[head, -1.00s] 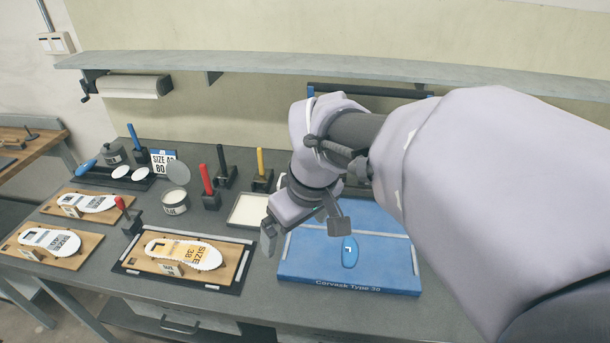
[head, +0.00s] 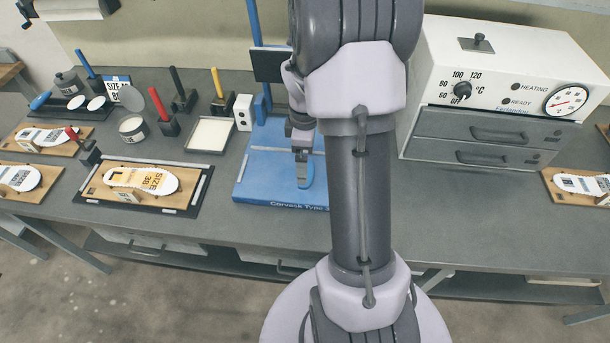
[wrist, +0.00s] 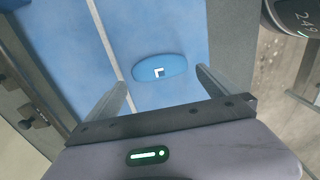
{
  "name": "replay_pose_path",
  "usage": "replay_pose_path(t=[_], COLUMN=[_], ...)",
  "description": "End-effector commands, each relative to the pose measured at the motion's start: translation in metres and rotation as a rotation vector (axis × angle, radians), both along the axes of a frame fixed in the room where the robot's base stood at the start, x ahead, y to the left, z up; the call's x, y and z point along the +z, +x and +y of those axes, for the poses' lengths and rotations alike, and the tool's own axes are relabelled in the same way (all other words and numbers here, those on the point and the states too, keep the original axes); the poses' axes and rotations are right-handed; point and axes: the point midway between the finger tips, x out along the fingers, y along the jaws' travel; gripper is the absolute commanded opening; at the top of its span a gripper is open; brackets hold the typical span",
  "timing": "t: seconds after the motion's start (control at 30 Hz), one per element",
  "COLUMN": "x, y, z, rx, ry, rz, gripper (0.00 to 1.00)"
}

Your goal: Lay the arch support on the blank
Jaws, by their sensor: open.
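The arch support (wrist: 160,68) is a small blue oval pad marked with a white L. It lies on the blue base plate of the press (head: 262,172). My gripper (wrist: 162,79) is open above the plate. In the wrist view its two fingers point toward the pad, one toward each end, and the pad is a little ahead, not gripped. In the head view my gripper (head: 303,183) and arm largely hide the pad. A white insole blank (head: 140,179), printed in orange with SIZE 38, lies on a framed wooden board (head: 182,197) left of the press.
A white oven (head: 510,75) with drawers stands right of the press. A shallow white tray (head: 209,134), tool stands and an open tin (head: 131,126) stand behind the blank. Other boards with insoles (head: 42,138) lie at far left.

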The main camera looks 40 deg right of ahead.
Motion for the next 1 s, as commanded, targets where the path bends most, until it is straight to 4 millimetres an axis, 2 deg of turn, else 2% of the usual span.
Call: replay_pose_path(t=[0.1, 0.2, 0.4, 0.6, 0.67, 0.7, 0.87, 1.0], x=[-0.030, -0.044, -0.042, -0.042, -0.042, -0.042, -0.041, -0.032], y=[-0.002, -0.002, -0.002, -0.002, -0.002, -0.002, -0.002, -0.001], z=[-0.002, -0.001, -0.002, -0.002, -0.002, -0.002, -0.002, -0.002], rx=[-0.002, -0.001, -0.001, -0.001, -0.001, -0.001, -0.001, -0.001], ry=[0.002, 0.002, 0.001, 0.001, 0.001, 0.001, 0.001, 0.001], rz=[0.003, 0.003, 0.001, 0.001, 0.001, 0.001, 0.001, 0.001], gripper=[1.00, 1.00, 0.98, 0.59, 0.56, 0.50, 0.50, 0.50])
